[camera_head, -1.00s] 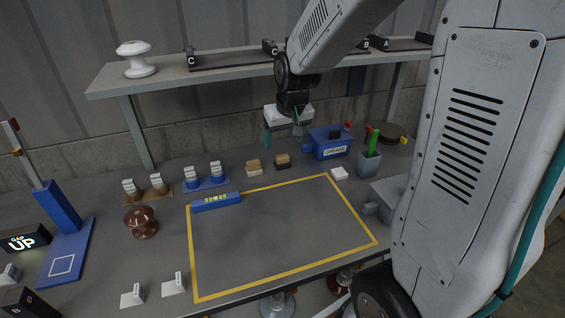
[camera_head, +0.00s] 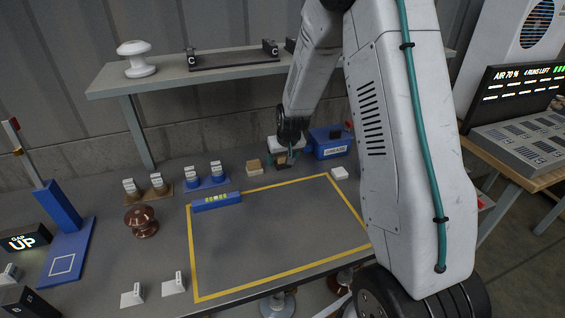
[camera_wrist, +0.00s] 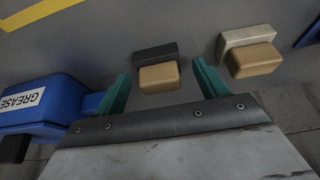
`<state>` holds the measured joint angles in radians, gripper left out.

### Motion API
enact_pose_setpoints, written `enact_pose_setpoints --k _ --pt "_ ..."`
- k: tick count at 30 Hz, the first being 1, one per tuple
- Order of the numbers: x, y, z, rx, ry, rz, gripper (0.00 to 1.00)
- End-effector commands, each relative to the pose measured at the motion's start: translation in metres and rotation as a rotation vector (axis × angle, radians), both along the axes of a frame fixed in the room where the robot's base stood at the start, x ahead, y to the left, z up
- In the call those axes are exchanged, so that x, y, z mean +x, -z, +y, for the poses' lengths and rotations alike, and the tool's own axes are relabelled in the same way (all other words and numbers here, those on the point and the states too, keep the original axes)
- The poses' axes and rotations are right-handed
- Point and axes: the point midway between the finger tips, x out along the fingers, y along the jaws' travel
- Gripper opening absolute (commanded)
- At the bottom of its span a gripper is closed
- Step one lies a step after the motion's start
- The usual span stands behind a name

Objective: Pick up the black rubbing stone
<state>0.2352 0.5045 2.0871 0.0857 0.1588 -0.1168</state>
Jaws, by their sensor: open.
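The black rubbing stone (camera_wrist: 152,53) is a dark block with a tan grip piece on it. In the wrist view it lies ahead of my gripper (camera_wrist: 160,72), roughly centred between the two teal fingers. The fingers are open, with nothing held between them. In the head view my gripper (camera_head: 284,160) is low over the back of the table at the stone. There the stone is mostly hidden by the gripper, with only part of its tan piece showing. I cannot tell whether the fingers touch it.
A pale stone with a tan grip (camera_wrist: 247,42) lies right of the black one in the wrist view. A blue grease box (camera_wrist: 35,108) stands close on the left. A shelf (camera_head: 200,75) runs behind.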

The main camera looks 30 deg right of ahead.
Motion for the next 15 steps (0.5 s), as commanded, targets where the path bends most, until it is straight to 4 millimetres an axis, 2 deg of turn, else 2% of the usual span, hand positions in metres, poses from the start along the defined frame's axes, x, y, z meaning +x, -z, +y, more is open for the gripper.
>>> enact_pose_setpoints --k 3,9,10,15 --pt "0.0034 0.0072 -0.0007 0.0 0.0 -0.001 0.73" --pt "0.0036 0.0077 -0.0009 0.0 0.0 -0.001 0.73" --pt "0.0035 0.0077 -0.0009 0.0 0.0 -0.001 0.7" --pt "0.0034 0.0075 -0.0008 0.0 0.0 -0.001 0.23"
